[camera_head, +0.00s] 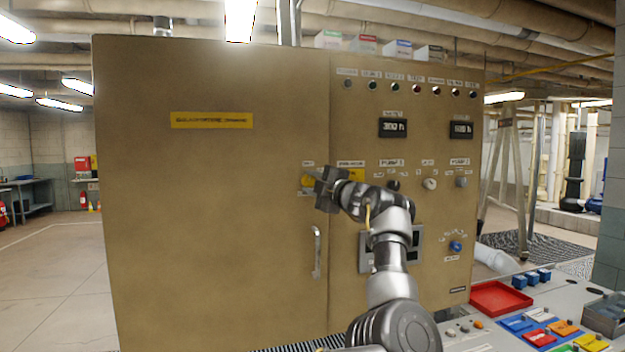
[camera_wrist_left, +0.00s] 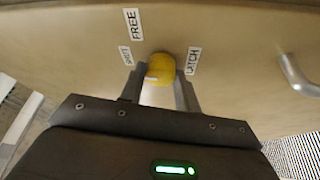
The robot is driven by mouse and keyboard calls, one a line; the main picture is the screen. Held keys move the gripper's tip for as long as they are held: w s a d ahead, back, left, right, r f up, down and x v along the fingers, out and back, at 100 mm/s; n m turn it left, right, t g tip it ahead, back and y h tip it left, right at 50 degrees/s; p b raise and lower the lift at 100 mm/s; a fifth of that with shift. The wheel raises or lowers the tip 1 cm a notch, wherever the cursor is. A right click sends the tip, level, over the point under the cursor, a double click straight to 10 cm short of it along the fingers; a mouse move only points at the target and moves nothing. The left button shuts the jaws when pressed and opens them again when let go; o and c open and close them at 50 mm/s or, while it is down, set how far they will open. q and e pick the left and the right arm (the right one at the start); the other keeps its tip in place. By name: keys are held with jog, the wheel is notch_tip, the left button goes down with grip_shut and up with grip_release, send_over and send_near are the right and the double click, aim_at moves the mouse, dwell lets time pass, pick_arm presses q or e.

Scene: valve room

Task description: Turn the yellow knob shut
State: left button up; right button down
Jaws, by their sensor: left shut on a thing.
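The yellow knob (camera_head: 307,181) sits on the front of the tan cabinet, near the right edge of its large left door. In the left wrist view the knob (camera_wrist_left: 160,69) lies between my two fingers, which close on its sides. White labels stand around it; one reads FREE (camera_wrist_left: 132,23) and one reads LATCH (camera_wrist_left: 193,61). A smaller label is hard to read. My left gripper (camera_head: 318,186) is at the cabinet face, shut on the knob, and hides part of it in the head view. My right gripper is not in view.
A metal door handle (camera_head: 317,252) stands out just below the knob. To the right, the cabinet panel carries lamps, displays, small knobs and a blue knob (camera_head: 455,246). A console with a red tray (camera_head: 500,298) and coloured blocks is at lower right. Open floor lies left.

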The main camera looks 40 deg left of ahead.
pick_arm(q)
jog(key=shift+n+h, duration=0.3)
jog(key=shift+n, duration=0.4)
jog(key=o, duration=1)
jog(key=shift+b+v, duration=2.6)
jog(key=shift+v, duration=2.8)
jog(key=shift+w, duration=0.1)
